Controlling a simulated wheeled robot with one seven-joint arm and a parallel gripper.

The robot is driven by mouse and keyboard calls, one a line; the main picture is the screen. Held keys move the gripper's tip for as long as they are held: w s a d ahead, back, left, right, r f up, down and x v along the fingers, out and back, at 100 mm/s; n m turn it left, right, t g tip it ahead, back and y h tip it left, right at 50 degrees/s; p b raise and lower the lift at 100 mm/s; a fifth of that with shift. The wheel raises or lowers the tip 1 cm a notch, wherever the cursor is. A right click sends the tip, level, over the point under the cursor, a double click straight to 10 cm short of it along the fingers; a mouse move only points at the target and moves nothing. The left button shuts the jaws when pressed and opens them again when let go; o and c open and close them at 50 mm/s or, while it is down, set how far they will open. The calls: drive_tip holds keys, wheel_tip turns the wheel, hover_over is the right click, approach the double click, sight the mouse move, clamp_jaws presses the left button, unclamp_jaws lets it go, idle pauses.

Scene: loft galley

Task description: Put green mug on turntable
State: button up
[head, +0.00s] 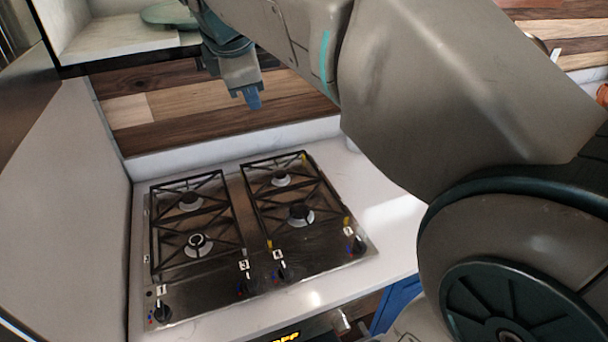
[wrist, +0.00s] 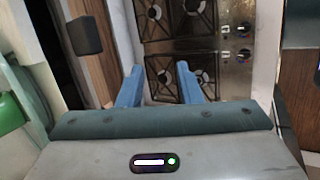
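A pale green round, flat piece (head: 168,14), which looks like the turntable, rests on a white shelf at the top left of the head view, partly cut off by the frame. In the wrist view a green shape (wrist: 10,114) is cut off by the left edge; I cannot tell whether it is the mug or the disc. No green mug is clearly recognisable. My gripper (wrist: 159,84) has its blue fingers apart with nothing between them. In the head view my gripper (head: 251,98) points down in front of the wooden wall, above the hob's back edge and below and right of the disc.
A gas hob (head: 255,235) with black grates and front knobs is set in the white counter (head: 385,215). The shelf (head: 110,45) overhangs at upper left, beside a pale side panel (head: 60,190). A dark block (wrist: 84,35) shows in the wrist view.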

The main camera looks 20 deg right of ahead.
drive_tip(key=s+d+f+m+y, duration=0.1)
drive_tip(key=s+f+m, duration=0.7)
drive_tip(key=f, duration=0.2)
drive_tip(key=s+d+f+m+g+y, duration=0.1)
drive_tip(key=s+d+f+m+y, duration=0.1)
drive_tip(key=s+f+m, duration=0.6)
wheel_tip(320, 180, down, 3)
drive_tip(key=shift+s+r+g, duration=0.1)
drive_tip(key=shift+s+g, duration=0.1)
drive_tip(key=shift+g, duration=0.1)
